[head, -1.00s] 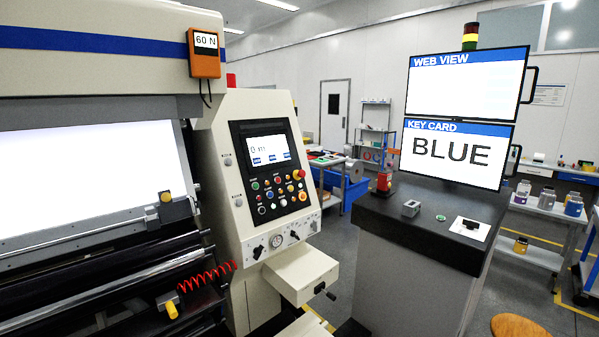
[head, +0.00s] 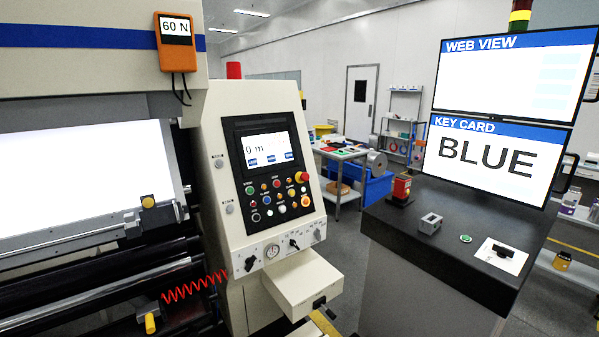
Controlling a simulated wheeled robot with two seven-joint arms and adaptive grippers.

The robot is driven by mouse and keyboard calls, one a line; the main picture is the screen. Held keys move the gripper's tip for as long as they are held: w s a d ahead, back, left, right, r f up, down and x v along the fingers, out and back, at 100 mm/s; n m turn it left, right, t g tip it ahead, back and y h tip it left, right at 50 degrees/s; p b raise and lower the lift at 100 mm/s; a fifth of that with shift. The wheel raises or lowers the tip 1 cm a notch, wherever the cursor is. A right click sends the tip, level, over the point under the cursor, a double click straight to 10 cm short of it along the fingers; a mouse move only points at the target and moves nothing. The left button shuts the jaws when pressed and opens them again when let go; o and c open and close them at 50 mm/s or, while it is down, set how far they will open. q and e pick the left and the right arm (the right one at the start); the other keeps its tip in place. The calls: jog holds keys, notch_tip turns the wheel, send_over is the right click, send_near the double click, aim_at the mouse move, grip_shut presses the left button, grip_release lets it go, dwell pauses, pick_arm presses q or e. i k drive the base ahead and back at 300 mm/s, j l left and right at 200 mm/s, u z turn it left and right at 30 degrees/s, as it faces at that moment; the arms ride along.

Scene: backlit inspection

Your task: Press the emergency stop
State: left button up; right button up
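A red mushroom-shaped button with some yellow around it, which looks like the emergency stop (head: 302,177), sits at the right edge of the button field on the machine's control panel (head: 229,180). Several smaller coloured buttons lie to its left and below it, under a lit screen (head: 267,149). Nothing covers the red button. I cannot tell whether it is pressed in. Neither of my grippers is in view.
A white box-like ledge (head: 303,283) juts out below the panel. A dark desk (head: 395,222) stands to the right, with a red device (head: 402,189), a small grey box (head: 430,224) and two monitors (head: 487,160). Grey floor shows between panel and desk.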

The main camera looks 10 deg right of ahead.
aim_at(304, 177)
jog(key=i+l+u, duration=0.2)
jog(key=l, duration=0.2)
jog(key=i+l+u, duration=0.2)
jog(key=l, duration=0.2)
jog(key=i+l+u, duration=0.15)
jog(key=l, duration=0.3)
jog(key=l+u, duration=0.2)
jog(key=l, duration=0.25)
jog(key=i+l+u, duration=0.2)
jog(key=l, duration=0.3)
jog(key=k, duration=0.05)
